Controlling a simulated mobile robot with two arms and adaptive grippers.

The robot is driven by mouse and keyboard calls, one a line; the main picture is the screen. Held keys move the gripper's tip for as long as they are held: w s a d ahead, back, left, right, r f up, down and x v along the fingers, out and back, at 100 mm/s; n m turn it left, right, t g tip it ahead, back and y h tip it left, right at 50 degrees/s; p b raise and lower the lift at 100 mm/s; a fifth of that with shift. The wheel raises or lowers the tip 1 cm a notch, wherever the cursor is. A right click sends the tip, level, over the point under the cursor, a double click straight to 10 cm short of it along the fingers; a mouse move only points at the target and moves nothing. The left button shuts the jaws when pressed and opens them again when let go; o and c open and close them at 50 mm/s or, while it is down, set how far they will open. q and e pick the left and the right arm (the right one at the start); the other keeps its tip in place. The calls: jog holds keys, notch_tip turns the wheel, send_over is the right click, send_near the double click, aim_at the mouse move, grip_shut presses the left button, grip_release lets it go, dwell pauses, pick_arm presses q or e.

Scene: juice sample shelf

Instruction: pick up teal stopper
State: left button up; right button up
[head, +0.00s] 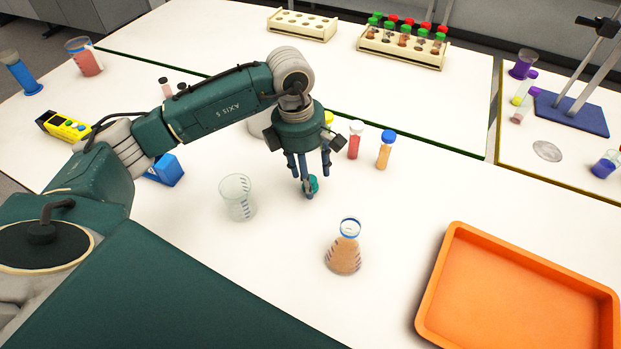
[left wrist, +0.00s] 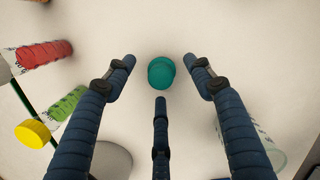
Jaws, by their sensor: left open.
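The teal stopper (head: 312,182) stands on the white table below my left gripper (head: 308,170), partly hidden behind its fingers in the head view. In the left wrist view the teal stopper (left wrist: 161,72) lies between the spread blue fingers, ahead of the middle one. My left gripper (left wrist: 159,80) is open, and a gap shows between each finger and the stopper. My right gripper is not in view.
An empty beaker (head: 238,197) stands left of the gripper. A flask with orange-brown liquid (head: 343,254) stands in front. Capped vials, one red (head: 354,140) and one orange (head: 385,152), stand behind to the right. An orange tray (head: 520,300) is at the right front.

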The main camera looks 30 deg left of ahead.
pick_arm(q)
jog(key=shift+f, duration=1)
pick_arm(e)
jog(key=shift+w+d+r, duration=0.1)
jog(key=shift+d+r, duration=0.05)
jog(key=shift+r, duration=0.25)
pick_arm(q)
jog(key=c, duration=1.1)
